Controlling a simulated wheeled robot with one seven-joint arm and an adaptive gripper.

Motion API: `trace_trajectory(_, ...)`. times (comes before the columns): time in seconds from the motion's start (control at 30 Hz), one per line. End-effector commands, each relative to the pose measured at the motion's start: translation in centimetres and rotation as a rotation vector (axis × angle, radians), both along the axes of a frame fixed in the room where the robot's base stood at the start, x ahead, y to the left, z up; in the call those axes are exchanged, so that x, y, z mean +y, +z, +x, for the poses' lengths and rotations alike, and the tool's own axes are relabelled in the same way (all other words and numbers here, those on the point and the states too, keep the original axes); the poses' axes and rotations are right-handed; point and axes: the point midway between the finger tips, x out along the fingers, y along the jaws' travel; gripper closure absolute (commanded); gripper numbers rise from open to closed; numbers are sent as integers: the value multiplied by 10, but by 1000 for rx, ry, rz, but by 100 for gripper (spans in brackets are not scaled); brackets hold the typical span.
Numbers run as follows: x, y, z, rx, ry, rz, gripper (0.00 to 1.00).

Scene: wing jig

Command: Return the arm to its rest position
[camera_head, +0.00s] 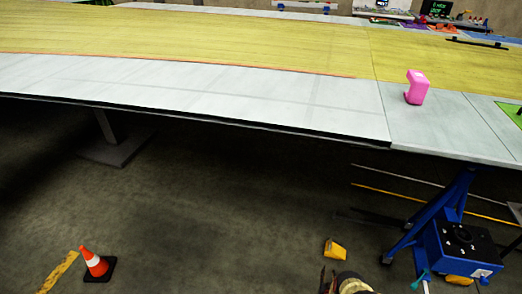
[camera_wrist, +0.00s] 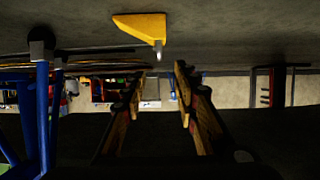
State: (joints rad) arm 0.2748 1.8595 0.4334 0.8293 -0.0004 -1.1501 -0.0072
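My gripper (camera_head: 328,280) shows only in part at the bottom edge of the head view, low over the dark floor and below the level of the wing. In the wrist view its two fingers (camera_wrist: 159,88) stand apart with a clear gap and nothing between them. The wrist view is upside down, with the floor along its top. Most of my arm is out of view.
The wing panel (camera_head: 200,85) spans the head view, with a pink block (camera_head: 416,88) on it. A blue stand (camera_head: 435,225) with a control box (camera_head: 463,249) is at right. A yellow wedge (camera_head: 334,249) lies near my gripper. An orange cone (camera_head: 95,262) stands lower left.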

Motion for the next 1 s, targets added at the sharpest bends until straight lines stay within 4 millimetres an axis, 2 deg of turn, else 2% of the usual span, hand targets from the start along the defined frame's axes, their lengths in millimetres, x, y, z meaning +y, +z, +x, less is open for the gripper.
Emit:
trace_trajectory(0.27, -5, 35, 43, 22, 11, 6, 70)
trace_trajectory(0.47, -8, 79, 86, 47, 21, 14, 70)
trace_trajectory(0.57, -8, 115, 116, 65, 30, 18, 70)
trace_trajectory(0.7, -7, 177, 156, 99, 44, 27, 70)
trace_trajectory(0.8, -4, 225, 179, 123, 54, 33, 70)
trace_trajectory(0.87, -1, 253, 190, 140, 60, 36, 70)
trace_trajectory(1.0, 8, 323, 209, 173, 75, 43, 70)
